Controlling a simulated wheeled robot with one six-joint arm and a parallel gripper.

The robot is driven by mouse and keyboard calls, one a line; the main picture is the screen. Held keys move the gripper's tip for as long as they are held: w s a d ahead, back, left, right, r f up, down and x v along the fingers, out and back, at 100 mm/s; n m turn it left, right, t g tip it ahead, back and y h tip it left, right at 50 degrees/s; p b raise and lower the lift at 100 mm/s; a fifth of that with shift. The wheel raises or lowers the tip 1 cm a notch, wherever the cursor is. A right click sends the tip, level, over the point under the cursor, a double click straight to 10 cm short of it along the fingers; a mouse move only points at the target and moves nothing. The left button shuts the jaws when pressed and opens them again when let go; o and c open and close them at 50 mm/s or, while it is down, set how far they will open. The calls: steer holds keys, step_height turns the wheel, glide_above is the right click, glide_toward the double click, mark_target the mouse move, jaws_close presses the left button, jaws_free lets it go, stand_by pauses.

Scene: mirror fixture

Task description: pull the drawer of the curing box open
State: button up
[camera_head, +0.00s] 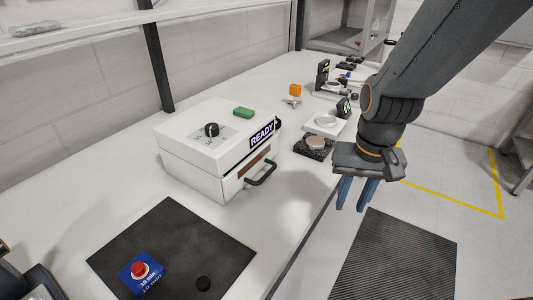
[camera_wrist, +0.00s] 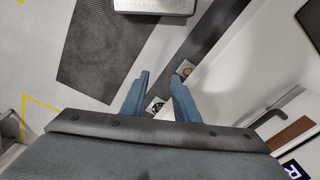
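The curing box (camera_head: 195,150) is a white box on the bench, with a black knob (camera_head: 211,129) on top and a READY sign (camera_head: 262,135). The drawer's dark bar handle (camera_head: 262,174) sticks out of its front beside a brown panel (camera_head: 255,160). The drawer looks shut against the body. The brown panel (camera_wrist: 286,101) and part of the handle (camera_wrist: 265,118) also show at the right edge of the wrist view. My gripper (camera_head: 356,203) is open and empty, fingers pointing down, right of the handle and past the bench edge. It touches nothing.
A green block (camera_head: 243,112) lies on the box lid. A blue box with a red button (camera_head: 139,269) stands on a black mat (camera_head: 185,225). A black device with a pale disc (camera_head: 314,145) and a white scale-like device (camera_head: 324,124) stand behind the handle.

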steer(key=w+a+r+m+p, duration=0.2)
steer(key=w+a+r+p, duration=0.15)
steer(key=a+r, duration=0.35)
steer(key=m+y+p, duration=0.1)
steer(key=m+y, duration=0.1)
steer(key=m, duration=0.1)
glide_toward(266, 175)
steer(key=shift+p+x, duration=0.7)
steer(key=shift+x, duration=3)
jaws_close()
